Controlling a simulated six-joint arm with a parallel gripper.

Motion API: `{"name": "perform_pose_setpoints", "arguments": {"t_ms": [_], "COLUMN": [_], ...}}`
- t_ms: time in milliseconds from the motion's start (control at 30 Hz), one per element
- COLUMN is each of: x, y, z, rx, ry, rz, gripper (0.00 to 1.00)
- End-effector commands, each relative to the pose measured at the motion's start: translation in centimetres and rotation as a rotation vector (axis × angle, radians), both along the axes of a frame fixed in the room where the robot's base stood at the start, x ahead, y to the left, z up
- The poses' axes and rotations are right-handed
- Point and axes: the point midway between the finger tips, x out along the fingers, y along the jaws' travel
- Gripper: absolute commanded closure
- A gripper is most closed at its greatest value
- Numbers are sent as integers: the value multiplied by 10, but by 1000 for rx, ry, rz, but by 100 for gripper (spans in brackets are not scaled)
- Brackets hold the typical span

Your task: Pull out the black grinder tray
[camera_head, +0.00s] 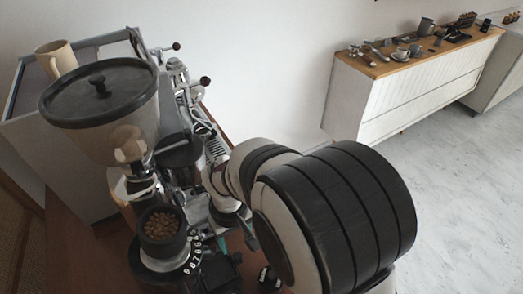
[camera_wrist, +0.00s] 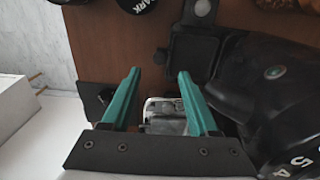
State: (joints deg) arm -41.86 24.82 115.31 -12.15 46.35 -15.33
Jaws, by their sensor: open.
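The black grinder (camera_wrist: 260,80) fills the right of the wrist view, with part of its numbered dial showing. A flat black piece that looks like its tray (camera_wrist: 193,52) juts out from it over the brown counter. In the head view, the grinder dial with beans in its top (camera_head: 163,228) is at the lower left, and a dark tray-like part (camera_head: 222,268) is beside it, partly hidden. My gripper (camera_wrist: 159,74) has two teal fingers, open and apart, with nothing held between the tips. The tray lies just beyond and right of the right fingertip; contact cannot be told. My arm hides most of the gripper in the head view.
A large hopper (camera_head: 98,105) and a coffee machine with a beige cup (camera_head: 56,58) on top stand at the left. A black round item marked "MARK" (camera_wrist: 138,5) is at the wrist view's top. Bare brown counter (camera_wrist: 105,45) lies left of the fingers.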

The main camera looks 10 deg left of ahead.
Motion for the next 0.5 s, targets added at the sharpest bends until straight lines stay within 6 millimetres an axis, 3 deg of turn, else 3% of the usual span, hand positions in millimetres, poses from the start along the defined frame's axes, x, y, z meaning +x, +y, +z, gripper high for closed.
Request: {"name": "perform_pose_setpoints", "arguments": {"t_ms": [200, 500], "x": [-1, 0], "y": [-1, -1], "z": [-46, -72], "rx": [-2, 0], "ry": [4, 0], "rz": [-2, -3], "gripper": [40, 40]}}
